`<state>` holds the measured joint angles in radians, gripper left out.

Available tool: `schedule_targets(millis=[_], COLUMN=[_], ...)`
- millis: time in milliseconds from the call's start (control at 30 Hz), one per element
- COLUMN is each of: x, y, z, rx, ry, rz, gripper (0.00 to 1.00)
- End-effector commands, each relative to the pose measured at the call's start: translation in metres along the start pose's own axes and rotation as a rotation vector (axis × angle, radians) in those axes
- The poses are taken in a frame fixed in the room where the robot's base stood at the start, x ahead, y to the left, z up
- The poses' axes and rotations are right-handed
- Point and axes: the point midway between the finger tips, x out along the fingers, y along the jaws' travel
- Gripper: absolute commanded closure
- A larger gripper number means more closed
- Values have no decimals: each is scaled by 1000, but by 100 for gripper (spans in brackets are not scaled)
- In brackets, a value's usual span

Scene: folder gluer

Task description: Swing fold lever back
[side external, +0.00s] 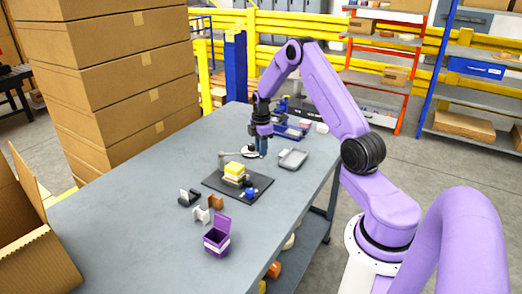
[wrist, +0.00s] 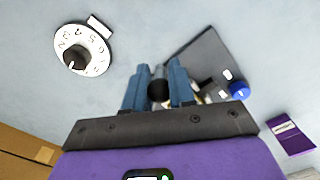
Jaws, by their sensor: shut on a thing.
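The folder gluer stands on a dark base plate (side external: 212,182), with a yellow block (side external: 235,169) and a blue knob (side external: 251,192). In the wrist view, part of the plate (wrist: 205,58) and the blue knob (wrist: 239,91) show at the right. My gripper (side external: 262,147) is low over the table behind the plate. In the wrist view its blue fingers (wrist: 159,76) are shut on a dark round knob (wrist: 158,92), which looks like the fold lever's end.
Small brackets (side external: 201,214) and an open purple box (side external: 217,238) stand in front of the plate.

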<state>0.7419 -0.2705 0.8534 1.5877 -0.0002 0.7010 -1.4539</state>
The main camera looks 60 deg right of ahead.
Motion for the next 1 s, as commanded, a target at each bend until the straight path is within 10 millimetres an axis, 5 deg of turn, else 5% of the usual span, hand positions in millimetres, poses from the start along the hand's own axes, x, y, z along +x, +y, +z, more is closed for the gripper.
schedule_targets(millis=[467, 500, 567, 1000], x=[-1, -1, -1, -11], y=[4, 4, 4, 3], z=[0, 1, 1, 0], rx=[-16, -16, -15, -14], ry=[0, 0, 0, 0], rz=[8, 9, 8, 5], gripper=[100, 69, 53, 53])
